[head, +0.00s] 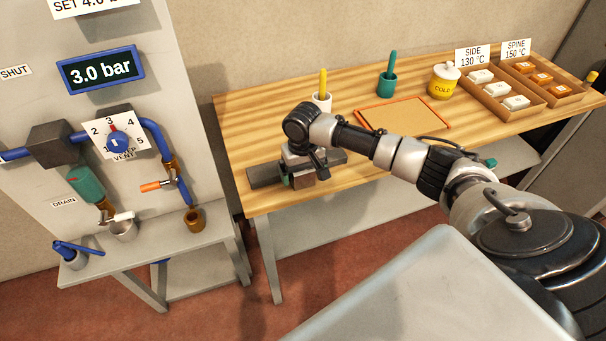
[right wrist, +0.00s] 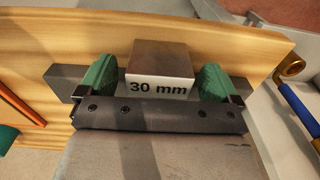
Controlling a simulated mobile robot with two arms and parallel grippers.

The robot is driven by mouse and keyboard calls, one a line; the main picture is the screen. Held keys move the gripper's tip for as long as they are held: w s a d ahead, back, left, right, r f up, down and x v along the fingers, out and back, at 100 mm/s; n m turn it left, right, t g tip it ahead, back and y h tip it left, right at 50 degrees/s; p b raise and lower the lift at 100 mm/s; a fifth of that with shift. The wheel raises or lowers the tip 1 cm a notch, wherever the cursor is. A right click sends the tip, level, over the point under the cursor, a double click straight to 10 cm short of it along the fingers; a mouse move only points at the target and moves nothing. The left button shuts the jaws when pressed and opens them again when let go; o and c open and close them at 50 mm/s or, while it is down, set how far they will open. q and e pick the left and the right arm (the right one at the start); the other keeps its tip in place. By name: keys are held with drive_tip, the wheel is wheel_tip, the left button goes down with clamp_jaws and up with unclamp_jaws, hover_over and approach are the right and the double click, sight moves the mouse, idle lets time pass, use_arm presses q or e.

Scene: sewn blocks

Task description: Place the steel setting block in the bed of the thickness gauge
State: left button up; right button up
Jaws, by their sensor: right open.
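The steel setting block (right wrist: 160,62), marked "30 mm", stands between the two green fingertips of my right gripper (right wrist: 157,84) in the right wrist view. The gripper is open, with a gap on the left of the block and little or none visible on the right. A dark grey bar (right wrist: 60,82) runs behind the block and fingers; it may be the bed of the thickness gauge, but I cannot tell. In the head view the bar (head: 265,175) lies at the table's left front, and my right gripper (head: 302,181) hides much of it. My left gripper is not in view.
The wooden table (head: 245,125) carries an orange-edged mat (head: 405,115), a white cup (head: 321,103), a green cup (head: 387,86), a yellow "COLD" pot (head: 445,82) and two block trays (head: 490,98) at the right. A grey panel with pipes (head: 110,150) stands left of it.

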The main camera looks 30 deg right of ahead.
drive_tip(key=shift+f, duration=0.85)
drive_tip(key=shift+c, duration=0.2)
drive_tip(key=c, duration=1.2)
drive_tip(key=shift+r, duration=0.1)
drive_tip(key=shift+c, duration=0.7)
drive_tip(key=shift+r, duration=0.1)
